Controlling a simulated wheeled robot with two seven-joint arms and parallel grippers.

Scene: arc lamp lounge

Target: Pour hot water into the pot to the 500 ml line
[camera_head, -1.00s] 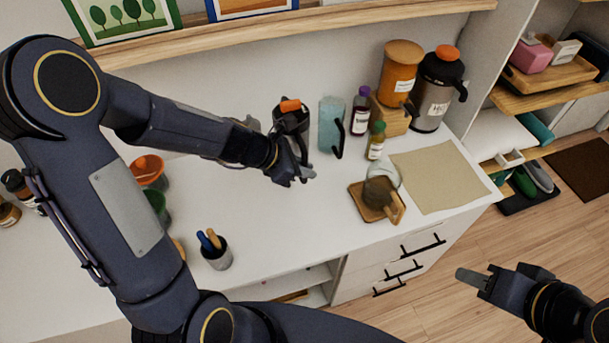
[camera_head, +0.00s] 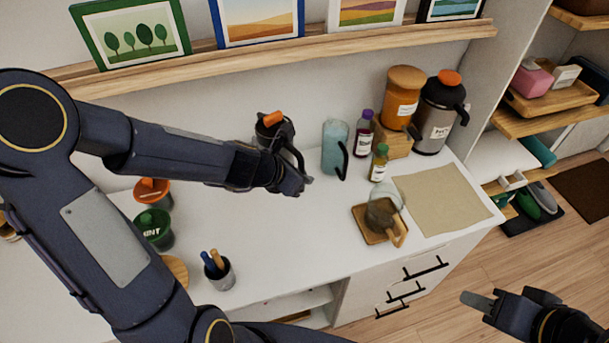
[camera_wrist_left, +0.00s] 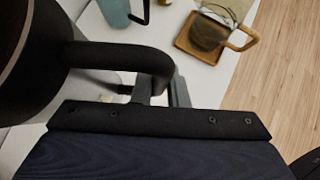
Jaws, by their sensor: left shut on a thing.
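My left gripper (camera_head: 296,181) is shut on the black handle (camera_wrist_left: 125,57) of a dark flask (camera_head: 275,134) with an orange lid, at the back of the white counter. The flask body (camera_wrist_left: 28,60) fills the left of the left wrist view. I cannot tell whether its base touches the counter. The glass pot (camera_head: 384,213) with a wooden handle stands on a square wooden tray (camera_head: 366,229), right of the flask; it also shows in the wrist view (camera_wrist_left: 208,33). Its level line is too small to read. My right gripper (camera_head: 480,302) is at the lower right, away from the counter; its jaw opening is unclear.
A teal pitcher (camera_head: 334,148) stands between flask and pot. Bottles (camera_head: 378,163), an amber canister (camera_head: 403,95) and a large orange-topped dispenser (camera_head: 439,115) stand behind. A beige mat (camera_head: 445,188) lies right.

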